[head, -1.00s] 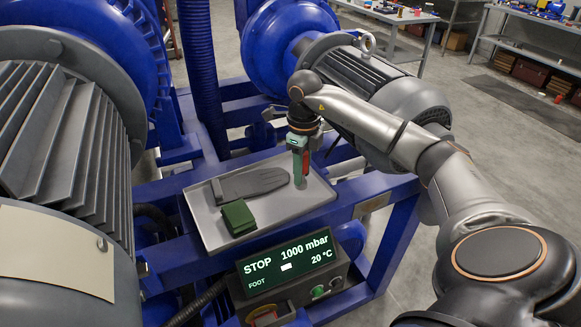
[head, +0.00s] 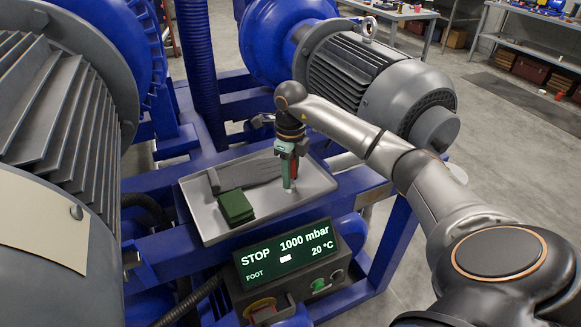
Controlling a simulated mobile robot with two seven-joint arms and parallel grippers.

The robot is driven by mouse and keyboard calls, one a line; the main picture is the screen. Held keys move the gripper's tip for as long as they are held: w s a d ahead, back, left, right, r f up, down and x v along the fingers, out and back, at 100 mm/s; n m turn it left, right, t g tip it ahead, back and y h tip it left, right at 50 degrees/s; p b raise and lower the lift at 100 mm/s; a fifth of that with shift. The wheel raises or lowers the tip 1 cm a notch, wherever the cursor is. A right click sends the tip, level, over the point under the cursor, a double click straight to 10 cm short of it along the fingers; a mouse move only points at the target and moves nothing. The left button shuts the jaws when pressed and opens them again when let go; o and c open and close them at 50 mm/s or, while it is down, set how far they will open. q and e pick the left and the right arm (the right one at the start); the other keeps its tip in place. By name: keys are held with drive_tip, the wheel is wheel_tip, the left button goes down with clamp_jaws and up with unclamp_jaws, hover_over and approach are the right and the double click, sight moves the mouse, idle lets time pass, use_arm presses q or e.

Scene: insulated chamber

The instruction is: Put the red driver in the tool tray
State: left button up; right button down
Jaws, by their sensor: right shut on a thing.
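The tool tray (head: 208,226) is a shallow grey metal tray on the blue frame, in the middle of the head view. My right gripper (head: 290,172) points down over the tray's right part. It is shut on the red driver (head: 294,166), whose red part shows between and beside the greenish fingers. The driver looks upright, with its lower end close above or at the tray floor; I cannot tell whether it touches. Much of the driver is hidden by the fingers. My left gripper is not in view.
The tray's front right floor is bare. A control box with a lit display (head: 287,254) stands in front. A grey motor (head: 375,85) stands behind; a large ribbed machine (head: 55,110) is at left.

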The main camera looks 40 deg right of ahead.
drive_tip(key=c, duration=0.6)
unclamp_jaws()
drive_tip(key=shift+f, duration=0.15)
drive_tip(key=shift+o, duration=0.2)
wheel_tip(320, 180, up, 12)
drive_tip(key=shift+r, duration=0.2)
